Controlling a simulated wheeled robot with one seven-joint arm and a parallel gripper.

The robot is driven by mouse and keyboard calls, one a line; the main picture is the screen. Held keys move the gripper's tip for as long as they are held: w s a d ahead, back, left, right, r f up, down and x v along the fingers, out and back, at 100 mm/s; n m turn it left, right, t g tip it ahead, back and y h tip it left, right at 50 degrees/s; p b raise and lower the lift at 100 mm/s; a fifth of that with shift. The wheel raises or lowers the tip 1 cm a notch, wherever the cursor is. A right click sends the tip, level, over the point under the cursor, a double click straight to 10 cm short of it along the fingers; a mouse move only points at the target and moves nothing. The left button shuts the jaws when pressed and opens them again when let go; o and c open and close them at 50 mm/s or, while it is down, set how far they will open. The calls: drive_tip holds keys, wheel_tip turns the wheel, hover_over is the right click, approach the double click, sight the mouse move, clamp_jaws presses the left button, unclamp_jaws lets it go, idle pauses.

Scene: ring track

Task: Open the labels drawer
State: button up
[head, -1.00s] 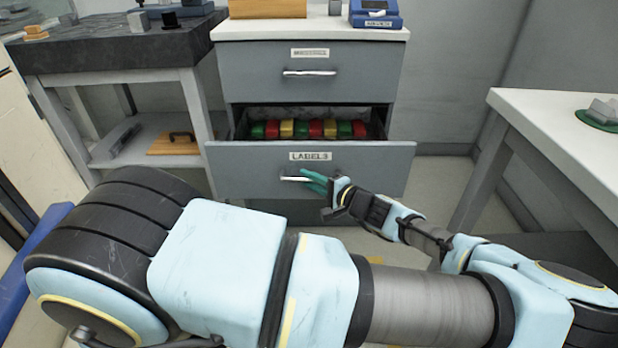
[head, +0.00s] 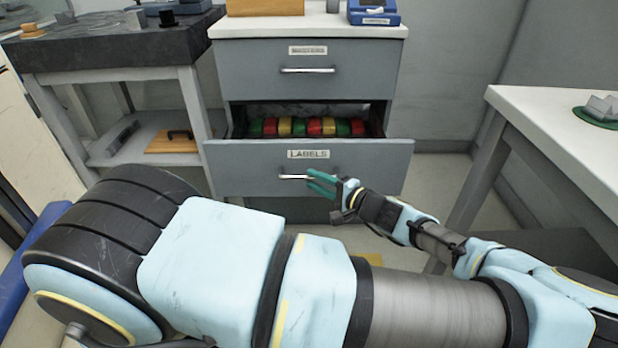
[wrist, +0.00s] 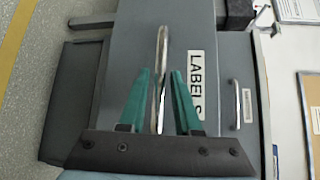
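The labels drawer (head: 240,168) is the lower grey drawer under the white-topped cabinet. It stands pulled out, with red, green and yellow rolls (head: 300,126) showing inside. Its bar handle (head: 290,177) is below the LABELS tag (head: 308,154). My gripper (head: 310,178) is at the right part of this handle, its teal fingers spread. In the wrist view, the handle (wrist: 162,48) runs between the open fingers (wrist: 161,73), with gaps visible at both sides.
The upper drawer (head: 255,71) is shut above. A dark-topped bench (head: 110,50) stands to the left and a white table (head: 560,120) to the right. Some floor is clear between the cabinet and the right table.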

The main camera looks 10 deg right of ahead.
drive_tip(key=v, duration=0.7)
drive_tip(key=shift+s+d, duration=0.2)
drive_tip(key=shift+s, duration=0.1)
drive_tip(key=shift+a, duration=0.1)
drive_tip(key=s+a+n+g+h, duration=0.3)
drive_tip(key=a+n+g, duration=0.4)
drive_tip(key=a+g, duration=0.85)
drive_tip(key=w+a+r+n+t+h, duration=0.1)
drive_tip(key=a+r+n+t+h, duration=0.15)
drive_tip(key=a+r, duration=0.45)
drive_tip(key=a+r+n+t+h, duration=0.1)
drive_tip(key=a+r+n+h, duration=0.2)
drive_tip(key=r, duration=0.7)
wheel_tip(320, 180, up, 20)
drive_tip(key=m+h+p, duration=0.1)
drive_tip(key=p, duration=1.9)
drive_tip(key=shift+d+r, duration=0.2)
drive_tip(key=shift+d, duration=0.05)
